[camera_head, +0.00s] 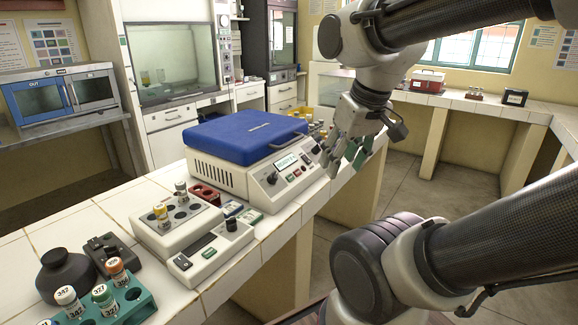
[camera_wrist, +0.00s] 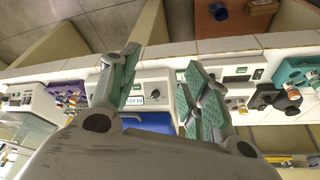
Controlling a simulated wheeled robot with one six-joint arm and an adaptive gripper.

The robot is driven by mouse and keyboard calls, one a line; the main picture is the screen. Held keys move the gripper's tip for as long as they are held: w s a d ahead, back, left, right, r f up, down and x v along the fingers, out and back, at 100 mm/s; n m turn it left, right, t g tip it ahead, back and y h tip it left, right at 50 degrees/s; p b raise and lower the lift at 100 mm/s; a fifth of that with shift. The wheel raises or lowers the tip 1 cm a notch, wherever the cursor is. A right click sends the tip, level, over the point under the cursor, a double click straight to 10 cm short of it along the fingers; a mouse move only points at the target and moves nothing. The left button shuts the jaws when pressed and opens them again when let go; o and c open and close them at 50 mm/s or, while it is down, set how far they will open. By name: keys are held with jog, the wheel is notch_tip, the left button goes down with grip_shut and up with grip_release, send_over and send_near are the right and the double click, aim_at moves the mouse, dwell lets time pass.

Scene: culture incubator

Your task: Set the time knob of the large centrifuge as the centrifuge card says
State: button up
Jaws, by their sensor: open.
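The large centrifuge (camera_head: 245,140) stands on the white tiled bench with its blue lid closed. Its sloped front panel has a small lit display (camera_head: 287,163), a dark knob (camera_head: 272,178) at the left end and another dark knob (camera_head: 315,149) near the right end. I cannot read which knob is for time. My gripper (camera_head: 343,161) is open and empty, in front of the panel's right end. In the wrist view, the panel display (camera_wrist: 134,100) shows between the open fingers, and the blue lid (camera_wrist: 150,121) lies partly behind the gripper. I cannot make out a centrifuge card.
A small white device with a knob (camera_head: 209,250), a white tube block (camera_head: 150,230) and a red rack (camera_head: 204,194) stand left of the centrifuge. A green tube rack (camera_head: 140,308) is at the front left. The floor (camera_head: 400,175) beyond the bench's front edge is clear.

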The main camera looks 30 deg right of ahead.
jog(key=w+d+f+m+g, duration=0.3)
jog(key=w+d+f, duration=0.1)
jog(key=d, duration=0.1)
jog(key=m+t+y, duration=0.3)
jog(key=m+t, duration=0.3)
jog(key=m, duration=0.3)
send_near(319, 147)
notch_tip(319, 147, down, 2)
jog(key=w, duration=0.2)
jog(key=x, duration=0.7)
jog(key=shift+a+f, duration=0.2)
jog(key=shift+f, duration=0.05)
jog(key=c, duration=1)
